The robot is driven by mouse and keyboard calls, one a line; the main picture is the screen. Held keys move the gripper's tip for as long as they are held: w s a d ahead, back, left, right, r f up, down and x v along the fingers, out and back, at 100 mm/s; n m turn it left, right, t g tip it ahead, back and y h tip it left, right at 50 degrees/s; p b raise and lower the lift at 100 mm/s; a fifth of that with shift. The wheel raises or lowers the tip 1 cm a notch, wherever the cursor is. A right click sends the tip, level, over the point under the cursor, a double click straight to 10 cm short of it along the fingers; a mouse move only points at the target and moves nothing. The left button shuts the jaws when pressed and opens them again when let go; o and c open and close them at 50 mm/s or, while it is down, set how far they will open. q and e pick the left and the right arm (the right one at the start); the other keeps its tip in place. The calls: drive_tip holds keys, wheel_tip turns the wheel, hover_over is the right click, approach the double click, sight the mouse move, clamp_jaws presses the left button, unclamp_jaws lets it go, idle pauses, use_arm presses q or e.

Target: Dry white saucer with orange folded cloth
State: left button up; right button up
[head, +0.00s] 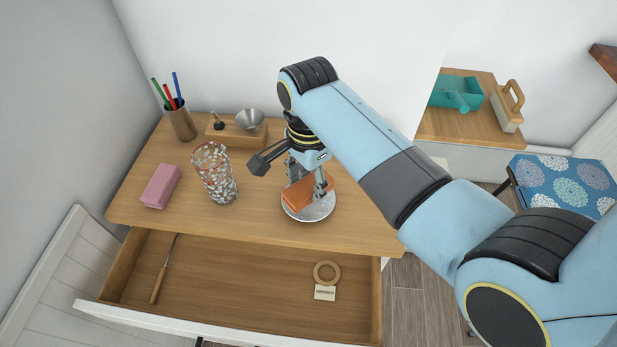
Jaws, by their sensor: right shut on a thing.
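The white saucer (316,214) lies on the wooden table top, near its front edge and right of the middle. The orange folded cloth (300,202) is over the saucer and covers most of it; I cannot tell whether it is pressed on the surface. My right gripper (305,188) points down and is shut on the orange folded cloth. My right arm comes in from the right and hides part of the table behind it. My left gripper does not show.
A speckled glass (217,178) and a pink block (161,186) stand left of the saucer. Behind are a pen cup (181,122) and a wooden stand with a metal funnel (250,121). The open drawer (220,275) below holds a thin tool (162,275) and a wooden ring (327,264).

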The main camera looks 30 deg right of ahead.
drive_tip(key=shift+f, duration=0.55)
idle(1.0)
drive_tip(key=shift+s+d, duration=0.4)
drive_tip(key=shift+d, duration=0.4)
drive_tip(key=shift+a, duration=0.1)
drive_tip(key=shift+w+a, duration=0.2)
drive_tip(key=shift+a, duration=0.65)
drive_tip(key=shift+w+a, duration=0.2)
drive_tip(key=shift+a, duration=0.6)
drive_tip(key=shift+r, duration=0.1)
drive_tip(key=shift+d, duration=0.1)
